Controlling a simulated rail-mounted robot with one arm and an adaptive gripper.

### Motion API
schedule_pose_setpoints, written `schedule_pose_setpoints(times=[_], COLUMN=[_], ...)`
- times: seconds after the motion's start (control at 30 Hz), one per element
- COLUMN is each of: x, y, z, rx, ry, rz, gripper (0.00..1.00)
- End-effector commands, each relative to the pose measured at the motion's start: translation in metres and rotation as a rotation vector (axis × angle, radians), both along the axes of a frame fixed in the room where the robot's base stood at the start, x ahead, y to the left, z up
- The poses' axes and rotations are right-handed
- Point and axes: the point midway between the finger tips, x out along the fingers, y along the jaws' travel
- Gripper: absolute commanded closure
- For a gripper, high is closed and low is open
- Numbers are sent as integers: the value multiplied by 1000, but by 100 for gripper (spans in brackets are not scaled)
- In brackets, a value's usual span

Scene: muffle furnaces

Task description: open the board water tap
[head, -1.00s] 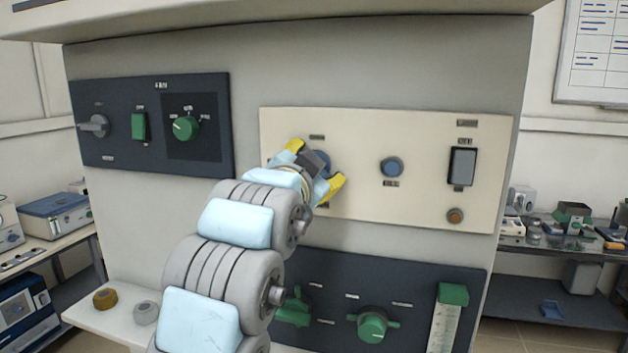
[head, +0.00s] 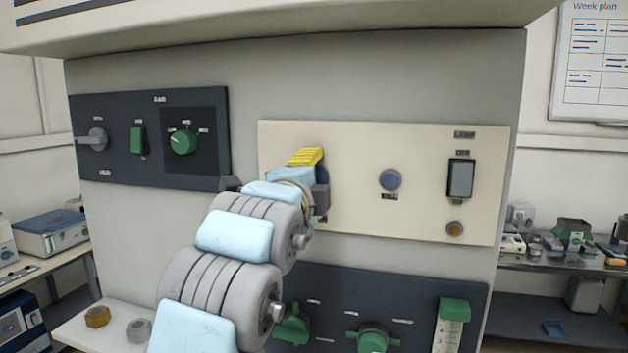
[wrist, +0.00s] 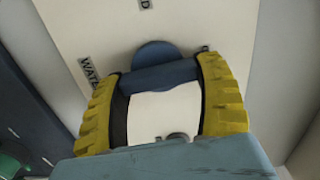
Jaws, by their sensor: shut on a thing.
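The water tap is a blue knob (wrist: 155,53) with a bar handle on the cream panel (head: 350,195). Part of a "WATE…" label shows beside it in the wrist view. My gripper (wrist: 160,77) has its yellow fingers at the two ends of the bar handle and is shut on it. In the head view my gripper (head: 312,178) is at the left part of the cream panel. One yellow finger shows on top, and the tap is hidden behind my gripper and arm.
Below is a dark panel with green valves (head: 372,338). A dark panel with a green dial (head: 184,142) is at the left.

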Motion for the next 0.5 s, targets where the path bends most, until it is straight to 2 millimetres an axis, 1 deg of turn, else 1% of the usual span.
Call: schedule_pose_setpoints(times=[0.2,0.5], x=[0,0], y=[0,0], z=[0,0], rx=[67,92], ry=[-20,-28], rz=[0,0], gripper=[65,65])
